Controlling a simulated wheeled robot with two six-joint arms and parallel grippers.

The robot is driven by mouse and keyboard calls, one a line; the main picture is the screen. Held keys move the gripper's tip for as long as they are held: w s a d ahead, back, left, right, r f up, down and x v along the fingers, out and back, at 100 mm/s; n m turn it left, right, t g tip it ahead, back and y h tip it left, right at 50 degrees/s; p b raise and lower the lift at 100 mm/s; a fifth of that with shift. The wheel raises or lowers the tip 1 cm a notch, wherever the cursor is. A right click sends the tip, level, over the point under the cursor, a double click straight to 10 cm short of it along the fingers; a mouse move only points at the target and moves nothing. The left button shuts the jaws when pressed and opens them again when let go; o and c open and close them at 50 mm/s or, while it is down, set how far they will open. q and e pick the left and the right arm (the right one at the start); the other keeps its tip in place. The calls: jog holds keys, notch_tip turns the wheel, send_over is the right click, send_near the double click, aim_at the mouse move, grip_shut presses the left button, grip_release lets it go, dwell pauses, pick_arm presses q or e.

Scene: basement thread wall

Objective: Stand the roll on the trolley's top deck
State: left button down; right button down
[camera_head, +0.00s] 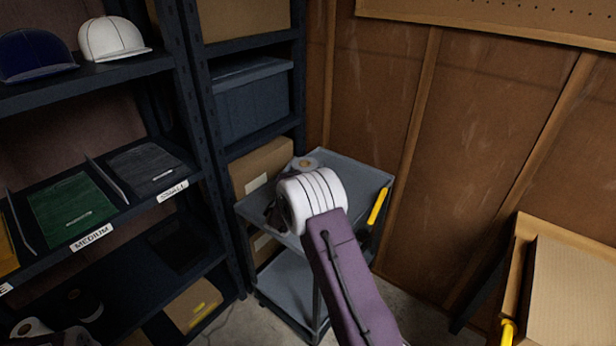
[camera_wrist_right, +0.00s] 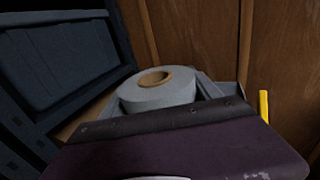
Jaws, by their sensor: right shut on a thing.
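The roll (camera_head: 305,163) is pale grey with a tan core, and it shows partly behind my right wrist at the trolley's far left part. In the right wrist view the roll (camera_wrist_right: 158,92) is upright, its core opening facing up. My right gripper (camera_head: 275,211) is shut on the roll; its fingertips are mostly hidden. Its dark edge crosses in front of the roll in the wrist view. The trolley's grey top deck (camera_head: 352,176) lies around and below the roll. I cannot tell whether the roll's base touches the deck.
A dark shelf rack with caps (camera_head: 112,39) and folded clothes (camera_head: 72,210) stands left. A blue-grey bin (camera_head: 252,100) and a cardboard box (camera_head: 262,166) sit beside the trolley. A yellow handle (camera_head: 377,207) is at the trolley's right edge. A wooden wall closes the back.

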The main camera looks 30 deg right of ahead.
notch_tip(320, 180, down, 4)
jog(key=shift+f+b, duration=0.15)
jog(key=shift+b, duration=0.2)
jog(key=shift+c, duration=0.7)
grip_release()
jog(key=v, duration=1.2)
jog(key=shift+r, duration=0.2)
